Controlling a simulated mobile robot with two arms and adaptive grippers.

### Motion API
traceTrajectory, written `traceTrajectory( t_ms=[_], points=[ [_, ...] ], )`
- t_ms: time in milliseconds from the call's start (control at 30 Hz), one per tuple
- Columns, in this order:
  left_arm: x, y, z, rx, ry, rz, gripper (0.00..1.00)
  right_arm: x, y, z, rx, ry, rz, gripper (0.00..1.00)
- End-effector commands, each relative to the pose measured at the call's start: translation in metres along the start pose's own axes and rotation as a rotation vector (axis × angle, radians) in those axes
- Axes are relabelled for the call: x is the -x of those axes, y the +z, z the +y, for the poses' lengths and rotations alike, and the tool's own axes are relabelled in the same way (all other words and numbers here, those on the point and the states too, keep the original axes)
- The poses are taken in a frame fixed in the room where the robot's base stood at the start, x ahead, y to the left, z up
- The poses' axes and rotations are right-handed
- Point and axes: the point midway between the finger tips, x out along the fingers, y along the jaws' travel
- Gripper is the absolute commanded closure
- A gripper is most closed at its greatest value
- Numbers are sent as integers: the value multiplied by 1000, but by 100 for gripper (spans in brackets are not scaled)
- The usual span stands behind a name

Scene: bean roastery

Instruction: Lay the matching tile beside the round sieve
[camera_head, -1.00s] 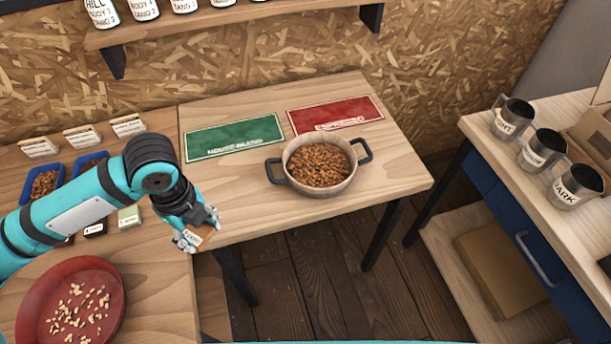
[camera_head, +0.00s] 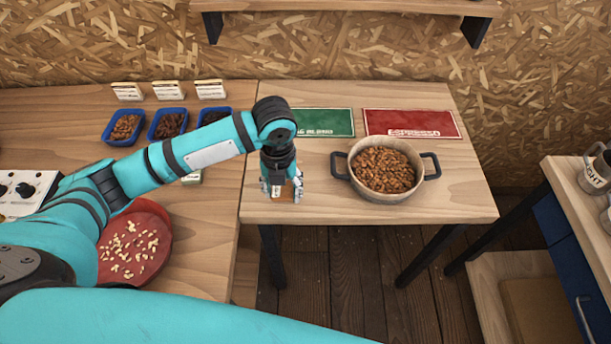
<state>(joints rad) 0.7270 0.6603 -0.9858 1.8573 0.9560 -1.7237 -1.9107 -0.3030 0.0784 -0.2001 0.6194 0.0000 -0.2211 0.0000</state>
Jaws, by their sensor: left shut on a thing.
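My left gripper (camera_head: 282,186) is shut on a small brown tile (camera_head: 285,196) with a pale label. It points down over the front left part of the middle table. I cannot tell whether the tile touches the wood. A round cream vessel (camera_head: 383,196) with two dark handles, full of brown beans, stands to the right, apart from the gripper; it may be the round sieve. My right gripper is not in view.
A green mat (camera_head: 335,120) and a red mat (camera_head: 412,123) lie behind the vessel. A red round tray (camera_head: 160,215) with pale beans and blue bean trays (camera_head: 107,138) are on the left table. Bare wood lies between gripper and vessel.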

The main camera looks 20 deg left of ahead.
Motion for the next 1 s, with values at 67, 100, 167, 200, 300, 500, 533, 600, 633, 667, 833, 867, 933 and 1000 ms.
traceTrajectory(
  t_ms=[67,100,167,200,300,500,533,600,633,667,833,867,933,1000],
  points=[
    [0,16,-15,1,-2,0,85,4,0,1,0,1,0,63],
    [-1,23,-21,1,-2,-1,85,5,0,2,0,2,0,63],
    [-2,32,-28,2,-1,0,85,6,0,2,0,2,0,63],
    [-3,36,-32,0,0,0,85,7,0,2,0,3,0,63],
    [-4,44,-38,1,0,-1,85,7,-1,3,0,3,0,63],
    [-9,54,-46,1,1,2,85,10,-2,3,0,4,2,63],
    [-16,53,-45,2,3,4,85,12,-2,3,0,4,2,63],
    [-27,53,-44,1,3,2,85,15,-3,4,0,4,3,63],
    [-31,53,-45,1,2,3,85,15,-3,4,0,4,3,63],
    [-34,53,-45,0,1,2,85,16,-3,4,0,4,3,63],
    [-42,54,-45,0,0,-2,85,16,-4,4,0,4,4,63],
    [-42,54,-45,0,0,-2,85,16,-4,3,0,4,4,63],
    [-42,54,-45,0,0,-2,85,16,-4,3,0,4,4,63],
    [-42,54,-45,0,0,-2,85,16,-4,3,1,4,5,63]
  ],
)
